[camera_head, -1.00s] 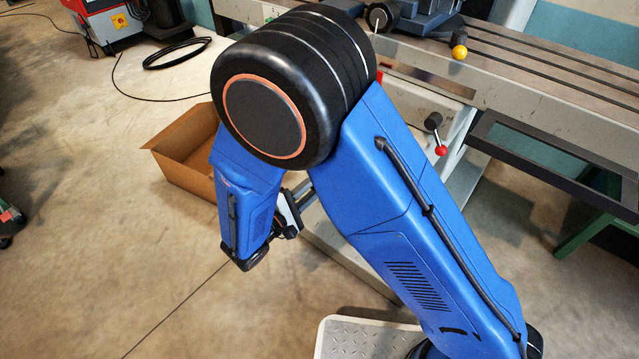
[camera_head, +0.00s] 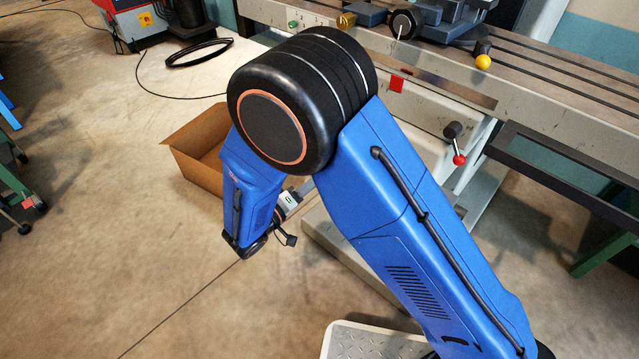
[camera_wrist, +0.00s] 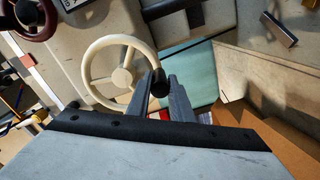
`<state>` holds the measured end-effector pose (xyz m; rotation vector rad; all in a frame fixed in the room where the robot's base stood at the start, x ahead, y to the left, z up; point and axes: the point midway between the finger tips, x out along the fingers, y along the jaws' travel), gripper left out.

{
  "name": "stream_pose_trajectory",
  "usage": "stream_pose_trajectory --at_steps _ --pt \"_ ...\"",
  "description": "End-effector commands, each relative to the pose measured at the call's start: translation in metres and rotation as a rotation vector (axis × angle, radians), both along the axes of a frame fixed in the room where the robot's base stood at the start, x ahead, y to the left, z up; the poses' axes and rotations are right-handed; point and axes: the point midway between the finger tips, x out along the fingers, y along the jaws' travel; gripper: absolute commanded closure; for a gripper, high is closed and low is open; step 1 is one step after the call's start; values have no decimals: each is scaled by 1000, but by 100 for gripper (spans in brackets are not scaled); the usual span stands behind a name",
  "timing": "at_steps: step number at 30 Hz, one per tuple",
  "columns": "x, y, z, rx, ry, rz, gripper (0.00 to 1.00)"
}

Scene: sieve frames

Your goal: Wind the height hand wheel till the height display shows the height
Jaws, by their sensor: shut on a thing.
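A cream hand wheel (camera_wrist: 96,66) with spokes and a hub shows left of centre in the wrist view. A black handle (camera_wrist: 160,86) stands at its right rim. My gripper (camera_wrist: 158,82) has its two grey fingers on either side of this handle and is shut on it. A dark red wheel (camera_wrist: 39,32) is cut off at the top left. A small white panel with dark marks (camera_wrist: 72,4) is cut by the top edge; I cannot read it or tell whether it is the height display. In the head view my arm hides the hand wheel and most of my gripper.
An open cardboard box (camera_head: 190,158) stands on the floor behind my forearm and shows at right in the wrist view (camera_wrist: 250,128). The machine table (camera_head: 570,122) spans the back right. A red-knobbed lever (camera_head: 459,159) sticks out from its front. Floor at lower left is clear.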

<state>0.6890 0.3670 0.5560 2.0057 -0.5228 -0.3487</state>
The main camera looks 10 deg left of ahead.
Motion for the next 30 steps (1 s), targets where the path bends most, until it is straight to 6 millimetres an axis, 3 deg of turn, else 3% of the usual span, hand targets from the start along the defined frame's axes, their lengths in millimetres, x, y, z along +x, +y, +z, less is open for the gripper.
stream_pose_trajectory --at_steps 9,25,26,27,30 --pt "3 7 -3 95 -47 3 100" --pt "4 9 -3 111 -57 6 100" --pt "4 9 -3 111 -56 5 73" --pt "4 9 -3 112 -57 6 64" --pt "4 9 -1 112 -59 4 62"
